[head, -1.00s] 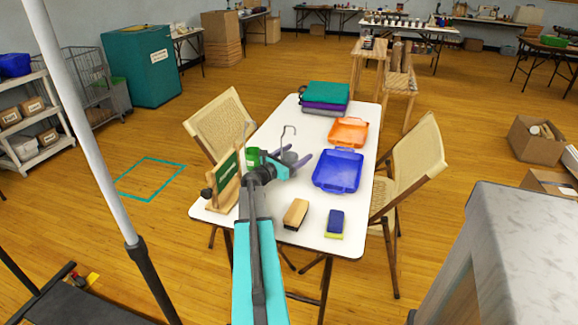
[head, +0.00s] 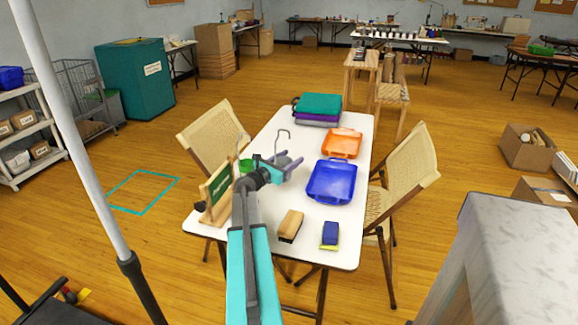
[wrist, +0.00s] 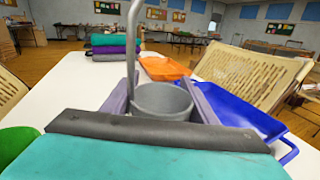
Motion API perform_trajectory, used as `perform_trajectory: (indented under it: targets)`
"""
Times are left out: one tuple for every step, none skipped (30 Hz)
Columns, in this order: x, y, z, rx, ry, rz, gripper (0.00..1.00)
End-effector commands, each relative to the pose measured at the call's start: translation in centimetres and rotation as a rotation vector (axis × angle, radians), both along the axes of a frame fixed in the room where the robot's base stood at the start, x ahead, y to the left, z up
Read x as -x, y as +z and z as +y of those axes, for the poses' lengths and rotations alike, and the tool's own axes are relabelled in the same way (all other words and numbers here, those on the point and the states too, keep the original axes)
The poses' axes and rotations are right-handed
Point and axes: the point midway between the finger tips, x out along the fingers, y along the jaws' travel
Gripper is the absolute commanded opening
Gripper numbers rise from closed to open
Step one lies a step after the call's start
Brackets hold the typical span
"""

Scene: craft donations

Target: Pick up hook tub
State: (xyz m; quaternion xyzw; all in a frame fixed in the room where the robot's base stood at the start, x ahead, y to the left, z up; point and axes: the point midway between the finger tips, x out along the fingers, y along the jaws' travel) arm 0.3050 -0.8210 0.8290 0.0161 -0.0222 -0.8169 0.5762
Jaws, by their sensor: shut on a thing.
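The hook tub (wrist: 163,99) is a small grey round tub. My gripper (wrist: 160,92) is shut on it, with one purple finger on each side in the wrist view. In the head view the tub (head: 283,160) shows at the end of my arm, over the white table, left of the blue tray; my gripper (head: 287,165) partly covers it. A thin bent metal hook (head: 283,135) rises by the tub; the wrist view shows its shaft (wrist: 132,45) in front of the tub's left side. I cannot tell whether it is joined to the tub. The tub's base is hidden.
The white table (head: 262,245) holds a blue tray (head: 332,181), an orange tray (head: 342,142), stacked folded cloths (head: 319,103), a green sign (head: 219,184), a wooden block brush (head: 290,225) and a blue-yellow sponge (head: 330,235). Chairs (head: 408,165) flank the table.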

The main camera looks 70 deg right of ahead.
Motion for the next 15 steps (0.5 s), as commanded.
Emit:
perform_trajectory:
  targets:
    - [0.0, 1.0, 0.0, 0.004, 0.000, -0.002, 0.27]
    - [0.0, 1.4, 0.0, 0.003, 0.000, -0.001, 0.27]
    - [0.0, 2.0, 0.0, 0.002, 0.000, 0.000, 0.27]
    - [0.0, 2.4, 0.0, 0.003, 0.000, -0.002, 0.27]
    - [0.0, 2.9, 0.0, 0.003, 0.000, -0.002, 0.27]
    - [0.0, 3.5, 0.0, 0.003, 0.000, -0.001, 0.27]
    - [0.0, 3.8, 0.0, 0.003, 0.000, -0.001, 0.27]
    - [0.0, 4.2, 0.0, 0.003, 0.000, -0.001, 0.27]
    - [0.0, 4.7, 0.0, 0.003, 0.000, -0.001, 0.27]
    - [0.0, 5.1, 0.0, 0.003, 0.000, -0.001, 0.27]
    - [0.0, 5.4, 0.0, 0.003, 0.000, -0.001, 0.27]
    - [0.0, 5.7, 0.0, 0.003, 0.000, -0.001, 0.27]
    - [0.0, 5.9, 0.0, 0.002, 0.000, 0.000, 0.27]
    - [0.0, 6.2, 0.0, 0.002, 0.000, 0.000, 0.27]
    - [0.0, 6.4, 0.0, 0.002, 0.000, 0.001, 0.27]
